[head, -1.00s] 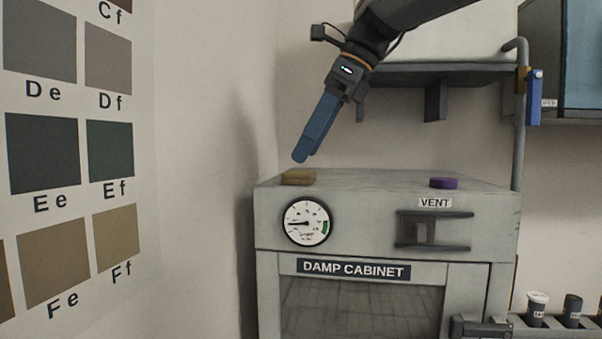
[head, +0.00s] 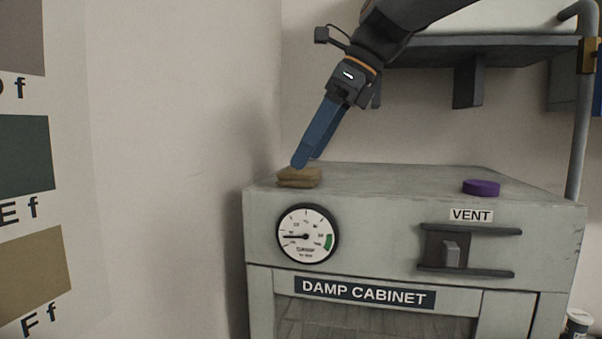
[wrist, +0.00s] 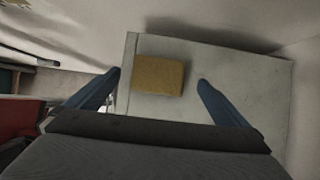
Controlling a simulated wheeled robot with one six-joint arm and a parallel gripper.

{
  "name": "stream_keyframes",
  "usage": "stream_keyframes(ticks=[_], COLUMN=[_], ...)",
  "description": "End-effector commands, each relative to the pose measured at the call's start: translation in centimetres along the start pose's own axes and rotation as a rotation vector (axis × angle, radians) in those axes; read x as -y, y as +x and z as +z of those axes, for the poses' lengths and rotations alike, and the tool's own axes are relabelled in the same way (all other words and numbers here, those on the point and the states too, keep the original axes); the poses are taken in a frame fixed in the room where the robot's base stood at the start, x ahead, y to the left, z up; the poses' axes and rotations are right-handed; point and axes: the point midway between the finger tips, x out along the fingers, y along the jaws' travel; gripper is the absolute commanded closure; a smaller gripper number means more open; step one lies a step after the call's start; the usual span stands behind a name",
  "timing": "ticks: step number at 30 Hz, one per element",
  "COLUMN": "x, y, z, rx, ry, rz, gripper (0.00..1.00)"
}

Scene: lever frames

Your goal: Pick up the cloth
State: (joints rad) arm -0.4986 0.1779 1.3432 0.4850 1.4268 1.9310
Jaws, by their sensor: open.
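The cloth is a folded tan-brown pad (head: 298,178) on top of the damp cabinet, near its left front corner. In the wrist view the cloth (wrist: 157,75) lies flat on the pale top, between the two blue fingers and a little beyond their tips. My gripper (head: 305,163) comes down at a slant from the upper right. Its fingertips appear just above the cloth in the head view, and I cannot tell whether they touch it. In the wrist view my gripper (wrist: 158,78) has its fingers spread wide with nothing held.
The damp cabinet (head: 390,195) has a gauge (head: 307,235) and a vent slider (head: 451,253) on its front. A purple disc (head: 481,187) sits on its top at right. A shelf (head: 480,50) hangs above. A wall stands close at left. The middle of the top is clear.

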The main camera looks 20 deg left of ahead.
Motion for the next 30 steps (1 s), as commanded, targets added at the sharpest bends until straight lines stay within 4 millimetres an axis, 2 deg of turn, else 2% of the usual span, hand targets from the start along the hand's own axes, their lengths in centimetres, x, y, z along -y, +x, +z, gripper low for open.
stream_keyframes(ticks=[6,15,23,30], x=[-0.2,-0.1,-0.1,-0.1], y=[2.6,3.1,3.0,3.0], z=[-0.1,-0.3,-0.3,-0.3], rx=[-0.001,0.0,0.0,0.0], ry=[0.002,0.003,0.004,0.004], rz=[0.001,-0.001,-0.002,-0.002], gripper=[0.0,0.0,0.44,0.44])
